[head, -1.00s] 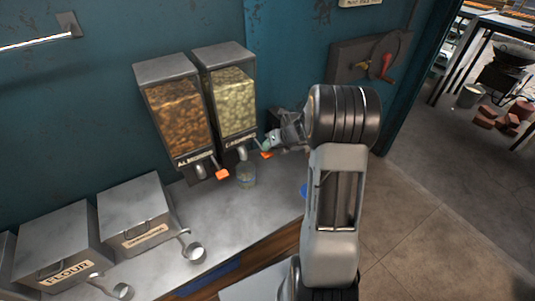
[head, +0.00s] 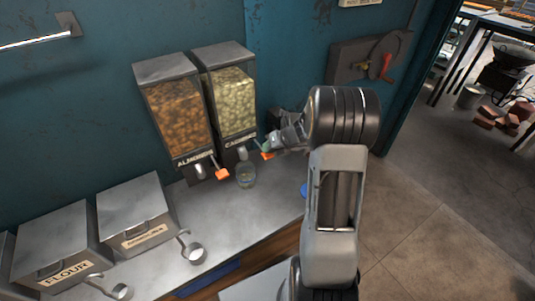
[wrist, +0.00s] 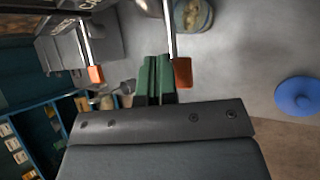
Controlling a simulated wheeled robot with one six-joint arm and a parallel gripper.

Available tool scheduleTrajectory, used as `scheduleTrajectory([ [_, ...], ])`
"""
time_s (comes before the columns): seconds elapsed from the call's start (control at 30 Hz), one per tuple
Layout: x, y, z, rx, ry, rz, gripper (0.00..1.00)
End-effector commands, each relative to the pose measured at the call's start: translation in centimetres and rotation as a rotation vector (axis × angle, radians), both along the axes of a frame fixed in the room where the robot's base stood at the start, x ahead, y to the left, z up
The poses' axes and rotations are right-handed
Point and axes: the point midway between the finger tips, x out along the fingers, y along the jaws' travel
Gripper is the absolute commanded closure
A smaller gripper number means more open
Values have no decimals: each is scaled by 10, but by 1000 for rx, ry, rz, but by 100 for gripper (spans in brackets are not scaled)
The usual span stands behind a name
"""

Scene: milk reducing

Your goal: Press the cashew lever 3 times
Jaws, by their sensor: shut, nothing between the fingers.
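The cashew dispenser (head: 232,101) is the right of two clear-fronted bins on the wall in the head view and holds pale nuts. Its orange-tipped cashew lever (head: 267,155) sticks out at the lower right. It also shows in the wrist view (wrist: 183,72), just right of my green fingertips. My gripper (wrist: 154,78) is shut and empty beside that orange tip. I cannot tell whether they touch. In the head view my gripper (head: 267,143) is right of the dispenser's base. A glass jar (head: 246,175) stands below the spout; in the wrist view (wrist: 193,15) it holds some pale nuts.
The almond dispenser (head: 178,118) hangs to the left with its own orange lever (head: 221,174). Metal bins (head: 65,243) and scoops (head: 193,252) stand on the left counter. A blue round object (wrist: 298,97) lies on the counter to the right of the jar.

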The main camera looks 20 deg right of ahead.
Motion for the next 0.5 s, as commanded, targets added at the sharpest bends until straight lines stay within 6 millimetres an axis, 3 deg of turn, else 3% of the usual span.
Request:
scheduleTrajectory([
  [0.5,0,0,-8,0,2,0,100],
])
